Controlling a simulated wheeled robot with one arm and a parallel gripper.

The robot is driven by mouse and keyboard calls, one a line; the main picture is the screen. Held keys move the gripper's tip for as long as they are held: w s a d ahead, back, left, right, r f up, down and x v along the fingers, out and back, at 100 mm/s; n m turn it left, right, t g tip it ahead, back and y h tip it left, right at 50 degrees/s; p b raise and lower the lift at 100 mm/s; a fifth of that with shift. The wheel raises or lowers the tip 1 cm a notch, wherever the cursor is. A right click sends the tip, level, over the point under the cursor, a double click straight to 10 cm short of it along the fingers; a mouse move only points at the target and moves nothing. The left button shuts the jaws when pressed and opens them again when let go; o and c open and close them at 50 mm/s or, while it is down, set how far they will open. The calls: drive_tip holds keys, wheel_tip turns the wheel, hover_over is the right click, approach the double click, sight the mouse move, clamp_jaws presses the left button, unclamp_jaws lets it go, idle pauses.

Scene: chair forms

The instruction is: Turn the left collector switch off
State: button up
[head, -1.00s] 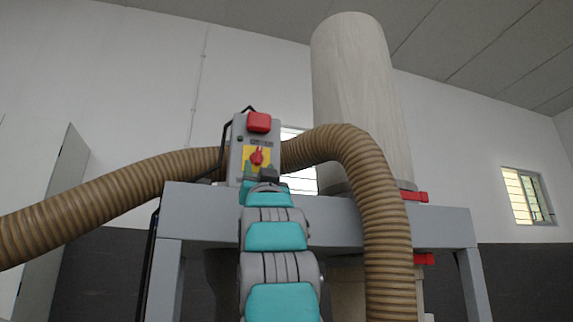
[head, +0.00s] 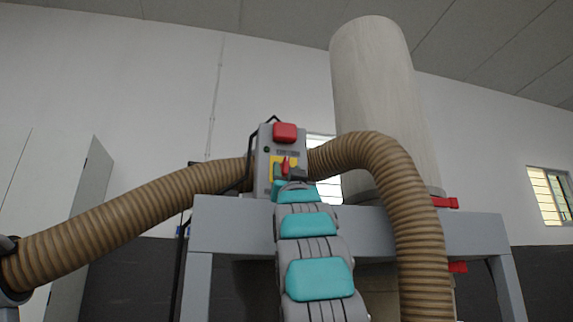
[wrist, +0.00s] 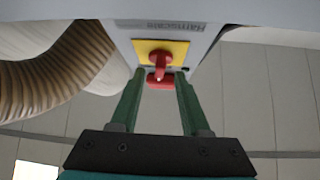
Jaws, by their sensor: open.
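A grey switch box (head: 264,160) stands at the front top of the grey frame, with a big red button (head: 285,132) on its upper part. Below the button is a yellow plate with a red rotary knob (head: 286,165), its handle roughly upright. The wrist view shows the box upside down, with the knob (wrist: 160,60) on its yellow plate. My gripper (wrist: 158,75) is open, its green fingers pointing at the box, one tip on each side near the knob. I cannot tell whether they touch it. In the head view my gripper (head: 288,174) partly covers the plate.
A ribbed brown hose (head: 130,210) runs left from behind the box, and another (head: 405,220) bends down on the right. A tall pale cylinder (head: 385,100) rises behind the grey frame (head: 240,212). Red handles (head: 445,202) show at the right. A cabinet (head: 60,180) stands left.

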sight(285, 167)
drive_tip(key=shift+p+x, duration=0.85)
drive_tip(key=shift+x, duration=0.45)
drive_tip(key=shift+f, duration=0.1)
drive_tip(key=shift+c, duration=0.3)
clamp_jaws()
